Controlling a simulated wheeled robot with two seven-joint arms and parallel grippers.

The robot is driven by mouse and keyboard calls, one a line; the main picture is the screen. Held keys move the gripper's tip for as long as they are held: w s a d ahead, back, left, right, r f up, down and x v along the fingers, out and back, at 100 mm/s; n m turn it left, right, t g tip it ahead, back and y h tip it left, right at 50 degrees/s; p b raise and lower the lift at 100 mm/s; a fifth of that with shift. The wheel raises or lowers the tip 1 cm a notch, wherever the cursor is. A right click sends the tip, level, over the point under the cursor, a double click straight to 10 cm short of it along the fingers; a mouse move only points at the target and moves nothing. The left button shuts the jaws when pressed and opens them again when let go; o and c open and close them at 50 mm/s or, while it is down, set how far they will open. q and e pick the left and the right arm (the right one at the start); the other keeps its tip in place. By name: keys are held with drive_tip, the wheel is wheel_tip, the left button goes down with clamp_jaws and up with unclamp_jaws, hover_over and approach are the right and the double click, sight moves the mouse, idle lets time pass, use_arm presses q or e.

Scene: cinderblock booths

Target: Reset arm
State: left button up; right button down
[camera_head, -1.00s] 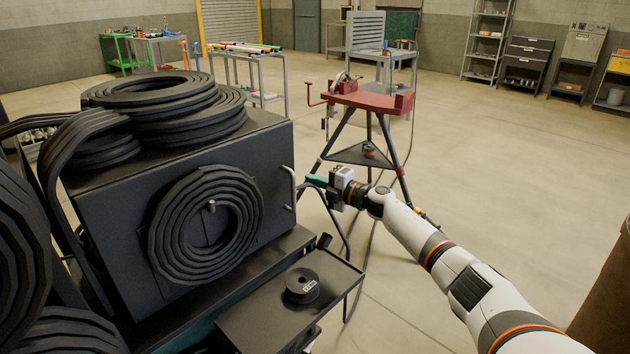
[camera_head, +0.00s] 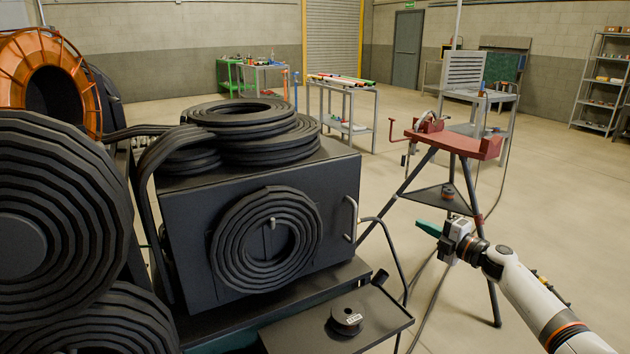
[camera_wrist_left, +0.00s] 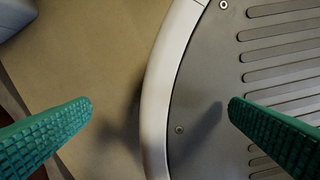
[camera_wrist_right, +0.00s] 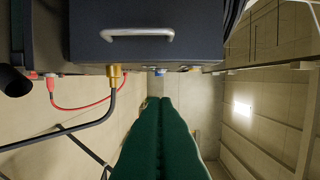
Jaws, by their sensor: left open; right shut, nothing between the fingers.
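My right arm comes in from the lower right in the head view. Its gripper (camera_head: 428,228) is shut and empty, pointing left, in front of the red tripod stand and to the right of the black machine cabinet. In the right wrist view its two green fingers (camera_wrist_right: 160,105) lie together with nothing between them. My left gripper (camera_wrist_left: 160,105) shows only in the left wrist view; its green fingers are wide apart and empty. Below them are the floor and a rounded grey ribbed surface, which looks like part of my own base. My left arm is not in the head view.
A black cabinet (camera_head: 185,235) with coiled hoses (camera_head: 268,240) stands left of my right gripper. Its handle also shows in the right wrist view (camera_wrist_right: 137,34). A black spool (camera_head: 347,317) sits on a low shelf (camera_head: 285,335). The red tripod stand (camera_head: 465,145) is close behind the gripper.

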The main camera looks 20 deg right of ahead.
drive_tip(key=s+a+f+m+g+h, duration=0.1)
drive_tip(key=s+a+f+m+h, duration=0.3)
drive_tip(key=s+a+f+m, duration=0.25)
drive_tip(key=s+a+f+m+h, duration=0.3)
drive_tip(key=a+f+m, duration=0.3)
drive_tip(key=a+f, duration=0.3)
drive_tip(key=s+a+f+m+g, duration=0.1)
drive_tip(key=s+a+m+g, duration=0.25)
drive_tip(key=s, duration=0.75)
drive_tip(key=s+a+f+m+g, duration=0.2)
drive_tip(key=s+a+g, duration=0.25)
drive_tip(key=s, duration=0.75)
drive_tip(key=s+a+f+m+g, duration=0.1)
drive_tip(key=s+a+m+g, duration=0.2)
drive_tip(key=s, duration=0.8)
wheel_tip(320, 180, down, 21)
drive_tip(key=g+p, duration=0.2)
drive_tip(key=p, duration=0.2)
use_arm(q)
wheel_tip(320, 180, up, 7)
drive_tip(key=a+p, duration=0.1)
drive_tip(key=p, duration=0.2)
use_arm(e)
drive_tip(key=s+d+f+n+g, duration=0.1)
drive_tip(key=s+d+f, duration=0.2)
drive_tip(key=s+f, duration=1.1)
drive_tip(key=s, duration=0.3)
drive_tip(key=shift+s+f+g, duration=0.15)
drive_tip(key=shift+f+g, duration=0.1)
drive_tip(key=shift+g, duration=0.05)
